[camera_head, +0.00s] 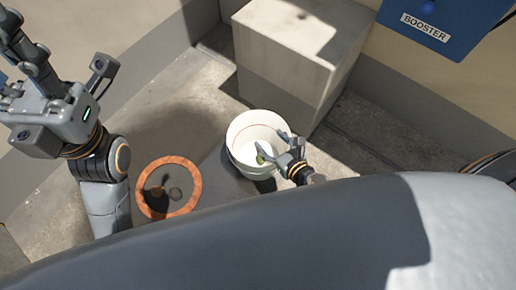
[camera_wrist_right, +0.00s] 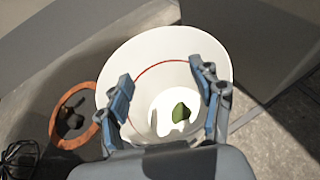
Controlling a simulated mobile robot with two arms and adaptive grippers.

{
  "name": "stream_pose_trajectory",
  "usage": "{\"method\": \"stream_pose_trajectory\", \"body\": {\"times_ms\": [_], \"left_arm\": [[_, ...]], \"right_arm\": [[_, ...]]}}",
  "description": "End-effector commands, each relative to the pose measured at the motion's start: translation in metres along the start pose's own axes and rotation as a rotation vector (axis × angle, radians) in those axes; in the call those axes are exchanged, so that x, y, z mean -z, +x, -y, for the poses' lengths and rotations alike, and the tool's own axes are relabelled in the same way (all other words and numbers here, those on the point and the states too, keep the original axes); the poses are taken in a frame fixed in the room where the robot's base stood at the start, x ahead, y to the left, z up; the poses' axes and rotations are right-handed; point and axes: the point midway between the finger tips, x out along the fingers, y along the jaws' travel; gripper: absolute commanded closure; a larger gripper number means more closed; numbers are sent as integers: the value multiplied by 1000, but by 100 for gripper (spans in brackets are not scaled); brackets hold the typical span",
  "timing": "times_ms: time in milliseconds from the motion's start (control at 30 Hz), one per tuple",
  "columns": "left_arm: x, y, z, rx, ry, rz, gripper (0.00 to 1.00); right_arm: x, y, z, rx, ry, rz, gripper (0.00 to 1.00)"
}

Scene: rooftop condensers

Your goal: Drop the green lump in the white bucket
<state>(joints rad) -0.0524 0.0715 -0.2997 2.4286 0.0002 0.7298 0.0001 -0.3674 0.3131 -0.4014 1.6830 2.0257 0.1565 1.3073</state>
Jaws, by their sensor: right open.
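The white bucket (camera_head: 243,130) stands on the floor in front of a grey block. It also fills the middle of the right wrist view (camera_wrist_right: 150,50), with a thin red line around its inside. The green lump (camera_wrist_right: 181,111) lies inside the bucket, in a bright patch; it shows small in the head view (camera_head: 261,160). My right gripper (camera_head: 270,146) is open and over the bucket's mouth. In the wrist view its fingers (camera_wrist_right: 162,85) are apart, with nothing held between them. My left gripper (camera_head: 65,60) is raised at the left, fingers spread and empty.
An orange-rimmed round tray (camera_head: 196,187) with small dark items lies left of the bucket. A wire whisk (camera_wrist_right: 18,157) shows at the wrist view's left edge. A concrete block (camera_head: 285,75) stands behind the bucket; a blue BOOSTER box (camera_head: 445,20) is at upper right.

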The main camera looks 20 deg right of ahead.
Motion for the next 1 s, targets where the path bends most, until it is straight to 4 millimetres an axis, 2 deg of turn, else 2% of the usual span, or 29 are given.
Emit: {"method": "stream_pose_trajectory", "body": {"times_ms": [33, 200, 433, 633, 1000], "left_arm": [[0, 0, 0, 0, 0, 0, 60], [0, 0, 0, 0, 0, 0, 60], [0, 0, 0, 0, 0, 0, 60], [0, 0, 0, -1, 0, 0, 60], [0, 0, 0, -1, 0, 0, 60]], "right_arm": [[1, -12, 0, -1, -1, -3, 34], [1, -49, 0, 0, 2, -3, 34], [0, -84, -1, 1, 4, -1, 34], [0, -97, 0, 0, 1, 1, 34], [0, -99, 0, 0, 0, 0, 34]]}}
